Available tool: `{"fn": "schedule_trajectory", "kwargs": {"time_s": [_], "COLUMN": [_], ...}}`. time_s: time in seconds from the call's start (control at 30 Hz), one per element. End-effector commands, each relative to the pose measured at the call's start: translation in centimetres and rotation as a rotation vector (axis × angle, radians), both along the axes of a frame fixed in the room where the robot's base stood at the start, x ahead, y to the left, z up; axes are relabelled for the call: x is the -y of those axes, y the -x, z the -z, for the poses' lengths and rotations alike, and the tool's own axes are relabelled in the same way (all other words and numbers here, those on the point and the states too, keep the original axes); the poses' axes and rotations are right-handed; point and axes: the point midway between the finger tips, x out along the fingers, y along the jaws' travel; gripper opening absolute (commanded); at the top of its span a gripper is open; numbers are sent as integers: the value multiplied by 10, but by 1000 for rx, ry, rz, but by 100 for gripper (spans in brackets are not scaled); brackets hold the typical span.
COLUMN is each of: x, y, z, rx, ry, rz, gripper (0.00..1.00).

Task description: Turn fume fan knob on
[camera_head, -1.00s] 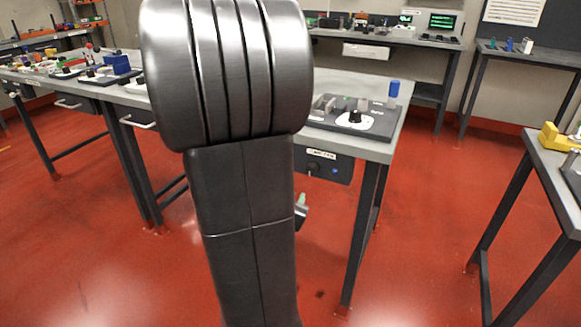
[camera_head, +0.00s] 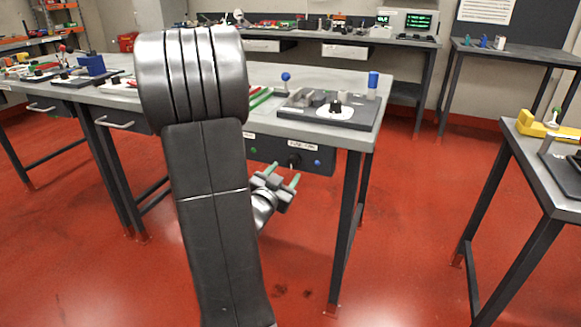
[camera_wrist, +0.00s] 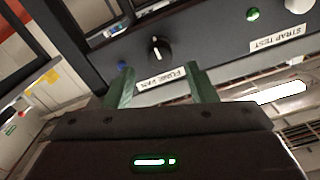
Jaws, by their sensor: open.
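The fume fan knob (camera_wrist: 158,47) is a small black round knob with a white pointer mark, on a dark panel (camera_wrist: 212,42). Its white label (camera_wrist: 161,77) appears upside down in the wrist view, where the pointer mark is toward the picture's top. In the head view the knob (camera_head: 293,160) shows small on the panel under the table's front edge. My gripper (camera_head: 283,175) is open with green fingers, just in front of the panel. In the wrist view my gripper (camera_wrist: 161,80) has its fingers to either side below the knob, with nothing between them.
A blue button (camera_wrist: 122,65) and a green button (camera_wrist: 253,14) are on the same panel, with a strap test label (camera_wrist: 277,38). The table (camera_head: 330,136) overhangs the panel and has a leg (camera_head: 343,232) to the right. The red floor in front is clear.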

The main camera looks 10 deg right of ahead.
Motion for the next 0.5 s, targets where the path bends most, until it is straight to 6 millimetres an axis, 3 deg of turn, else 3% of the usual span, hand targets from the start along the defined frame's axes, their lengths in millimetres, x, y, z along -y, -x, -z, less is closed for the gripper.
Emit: {"fn": "schedule_trajectory", "kwargs": {"time_s": [0.23,0.5], "x": [23,30], "y": [-34,-45], "z": [0,0], "rx": [2,0], "ry": [0,0], "rz": [2,0], "gripper": [51,51]}}
